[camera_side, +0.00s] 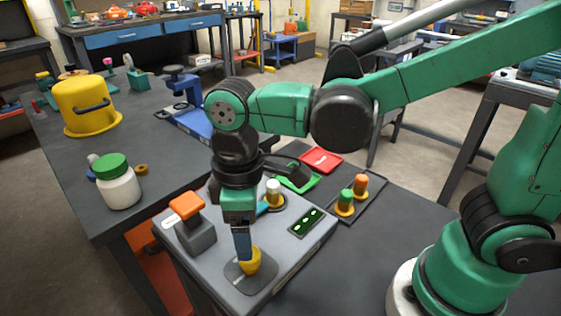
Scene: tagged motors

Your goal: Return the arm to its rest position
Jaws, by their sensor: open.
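My green and black arm reaches in from the right and bends down over a grey box-shaped station (185,258). My gripper (243,256) points straight down at the front of the station, with its blue fingers beside a small yellow piece (254,262) on a dark round-cornered pad. The fingers look very near the yellow piece; I cannot tell whether they touch it. A white-topped motor (273,188) stands behind the gripper. A green-topped motor (345,199) and an orange-topped motor (361,183) stand on a dark plate to the right.
The station carries an orange-topped block (187,206) and a dark green panel (307,222). Red (321,159) and green trays (300,181) lie behind. A white jar with a green lid (118,185) and a yellow pot (85,108) stand on the left bench. Bare tabletop shows at right.

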